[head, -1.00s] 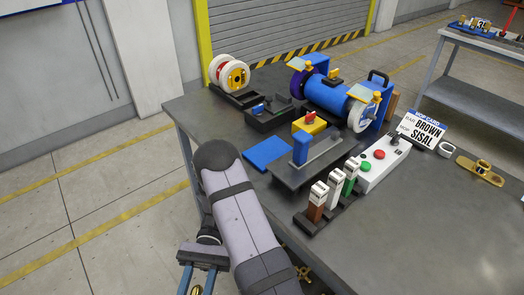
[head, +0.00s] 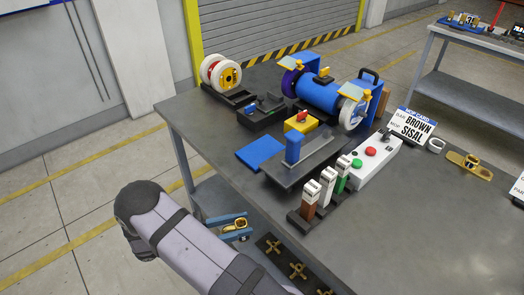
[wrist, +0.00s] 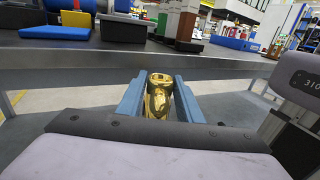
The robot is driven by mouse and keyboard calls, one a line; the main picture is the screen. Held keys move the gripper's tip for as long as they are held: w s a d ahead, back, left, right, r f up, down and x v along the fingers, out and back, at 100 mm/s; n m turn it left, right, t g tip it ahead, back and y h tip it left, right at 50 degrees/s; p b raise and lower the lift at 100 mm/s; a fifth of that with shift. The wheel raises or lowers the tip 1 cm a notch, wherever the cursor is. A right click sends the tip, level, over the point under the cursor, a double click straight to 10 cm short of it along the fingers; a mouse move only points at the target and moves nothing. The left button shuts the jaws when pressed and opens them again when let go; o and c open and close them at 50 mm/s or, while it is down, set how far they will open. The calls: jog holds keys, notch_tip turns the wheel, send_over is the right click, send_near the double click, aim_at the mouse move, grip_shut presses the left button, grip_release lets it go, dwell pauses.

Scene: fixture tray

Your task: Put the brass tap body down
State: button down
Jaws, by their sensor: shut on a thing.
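The brass tap body (wrist: 158,98) is held between the two blue fingers of my gripper (wrist: 160,80) in the wrist view. In the head view my gripper (head: 233,228) is just off the table's left edge, with the brass tap body (head: 240,225) showing between its fingers. The fingers are shut on it. In the wrist view the piece shows a round opening at its top; its lower part is hidden by the gripper. A dark tray (head: 268,243) with several brass cross-shaped pieces (head: 297,270) lies right of and below my gripper in the head view, partly hidden by my arm.
The workbench (head: 420,230) carries a blue polishing machine (head: 325,92), a blue pad (head: 260,153), a row of labelled blocks (head: 325,187) and a grey button box (head: 372,160). A brass piece (head: 470,165) lies at the right. The bench edge runs close to my gripper.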

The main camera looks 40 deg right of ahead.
jog(key=w+d+r+n+t, duration=0.3)
jog(key=w+r+n+t, duration=0.2)
jog(key=w+r+t, duration=0.5)
jog(key=w+d+r+n+t, duration=0.2)
jog(key=w+r+n+t, duration=0.4)
jog(key=w, duration=0.8)
jog(key=s+d+r+m+g+h+b, duration=0.1)
jog(key=s+d+r+m+g+b, duration=0.15)
jog(key=d, duration=0.35)
jog(key=s+d+r+m+g+b, duration=0.1)
jog(key=s+d+m+g, duration=0.2)
jog(key=d, duration=0.4)
jog(key=s+d+r+m+g+h+b, duration=0.1)
jog(key=s+d+r+g+b, duration=0.1)
jog(key=s+d+g, duration=0.3)
jog(key=shift+t, duration=0.95)
jog(key=shift+w+d+f+p, duration=0.15)
jog(key=shift+w+f, duration=0.1)
jog(key=shift+f, duration=1.45)
jog(key=shift+w+d+f+p, duration=0.15)
jog(key=shift+w+f, duration=0.15)
jog(key=shift+f, duration=1.4)
jog(key=shift+w+f+p, duration=0.15)
jog(key=shift+w+f, duration=0.1)
jog(key=shift+f, duration=1.45)
jog(key=shift+f, duration=0.15)
jog(key=c, duration=1.3)
grip_release()
jog(key=shift+f, duration=0.1)
jog(key=shift+o, duration=0.2)
